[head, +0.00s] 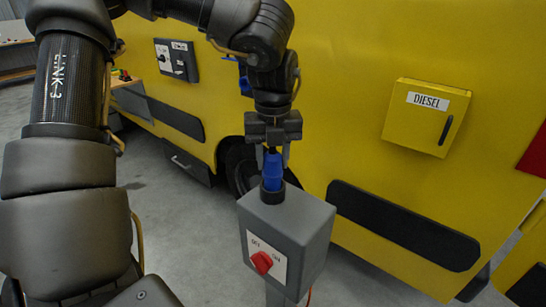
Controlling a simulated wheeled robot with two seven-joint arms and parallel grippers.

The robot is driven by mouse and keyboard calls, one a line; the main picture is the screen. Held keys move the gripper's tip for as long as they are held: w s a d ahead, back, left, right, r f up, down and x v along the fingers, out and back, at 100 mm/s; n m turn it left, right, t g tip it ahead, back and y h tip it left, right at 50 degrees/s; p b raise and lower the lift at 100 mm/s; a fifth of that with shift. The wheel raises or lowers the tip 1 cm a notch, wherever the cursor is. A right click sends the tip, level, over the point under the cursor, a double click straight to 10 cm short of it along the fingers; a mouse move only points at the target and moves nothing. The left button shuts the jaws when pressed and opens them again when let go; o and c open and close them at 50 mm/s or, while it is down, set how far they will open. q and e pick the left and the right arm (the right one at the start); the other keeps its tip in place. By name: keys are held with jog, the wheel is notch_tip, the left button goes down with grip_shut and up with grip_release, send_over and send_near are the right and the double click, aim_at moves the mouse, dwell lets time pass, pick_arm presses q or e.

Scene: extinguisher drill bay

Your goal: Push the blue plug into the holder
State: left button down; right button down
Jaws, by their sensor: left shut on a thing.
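The blue plug (272,172) stands upright, with its lower end at the black round holder (271,193) on top of a grey box (305,222). My left gripper (273,150) is directly above, pointing down, shut on the upper part of the plug. How deep the plug sits inside the holder cannot be told, because the rim hides its lower end. My right gripper is not in view.
The grey box has a red switch (262,263) on its front with OFF and ON marks. Behind stands a yellow vehicle with a DIESEL box (427,116) and a dark switch panel (177,61). Grey floor (170,200) is open at left.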

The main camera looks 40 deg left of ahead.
pick_arm(q)
jog(key=shift+f+b, duration=0.95)
jog(key=shift+f, duration=0.2)
jog(key=shift+r, duration=0.1)
jog(key=c, duration=0.8)
grip_release()
jog(key=r, duration=0.3)
jog(key=r+p, duration=0.1)
jog(key=r, duration=0.3)
jog(key=r+p, duration=0.1)
jog(key=r, duration=0.2)
jog(key=shift+s+d+r, duration=0.25)
jog(key=shift+r, duration=0.15)
